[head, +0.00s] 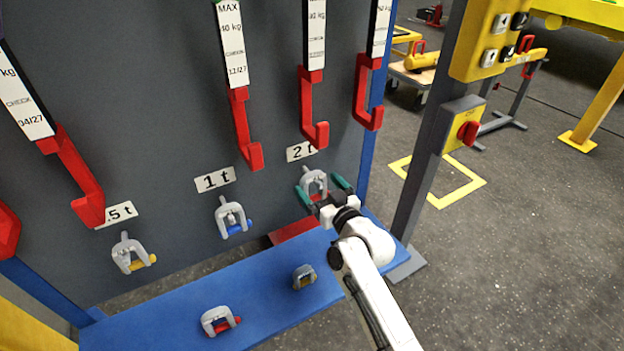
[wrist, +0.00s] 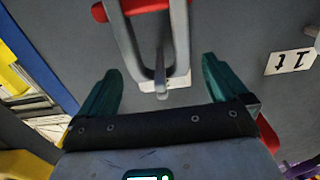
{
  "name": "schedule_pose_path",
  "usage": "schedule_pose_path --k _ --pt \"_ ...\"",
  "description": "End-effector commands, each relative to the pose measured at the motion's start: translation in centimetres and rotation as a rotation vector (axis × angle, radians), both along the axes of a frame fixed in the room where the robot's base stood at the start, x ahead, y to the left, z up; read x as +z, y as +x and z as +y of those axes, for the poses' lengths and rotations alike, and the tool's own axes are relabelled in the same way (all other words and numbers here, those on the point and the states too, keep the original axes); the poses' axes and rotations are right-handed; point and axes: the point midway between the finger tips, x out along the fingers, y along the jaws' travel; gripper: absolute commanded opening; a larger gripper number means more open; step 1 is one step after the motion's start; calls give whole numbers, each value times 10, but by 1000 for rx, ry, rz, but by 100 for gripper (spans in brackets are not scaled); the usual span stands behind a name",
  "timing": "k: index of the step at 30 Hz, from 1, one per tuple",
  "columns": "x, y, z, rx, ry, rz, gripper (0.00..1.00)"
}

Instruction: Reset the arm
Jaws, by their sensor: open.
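My gripper (head: 324,193) is open in front of the grey panel, at the shackle under the "2 t" label. That grey shackle (head: 314,181) has a red pin and hangs on the panel. In the wrist view my gripper (wrist: 160,88) has its two green fingers spread, and the shackle (wrist: 181,50) lies ahead between and beyond them. The fingers appear apart from it; whether they touch is hard to tell. My white arm reaches in from the lower right of the head view.
Shackles with a blue pin (head: 232,217) and a yellow pin (head: 130,254) hang to the left. Two more shackles (head: 219,321) (head: 304,277) lie on the blue shelf (head: 160,320). Red hooks (head: 313,110) hang above.

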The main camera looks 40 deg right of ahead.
Motion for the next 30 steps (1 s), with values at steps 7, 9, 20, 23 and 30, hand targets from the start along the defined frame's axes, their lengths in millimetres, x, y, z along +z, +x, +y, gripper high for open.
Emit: schedule_pose_path --k 7,9,20,23,30 --pt "1 -41 11 -2 -2 -3 100" --pt "2 -48 13 -2 -2 -5 100" --pt "4 -56 15 -2 -3 -6 100" --pt "2 -56 20 10 1 12 100" --pt "-35 -76 78 162 69 322 100"
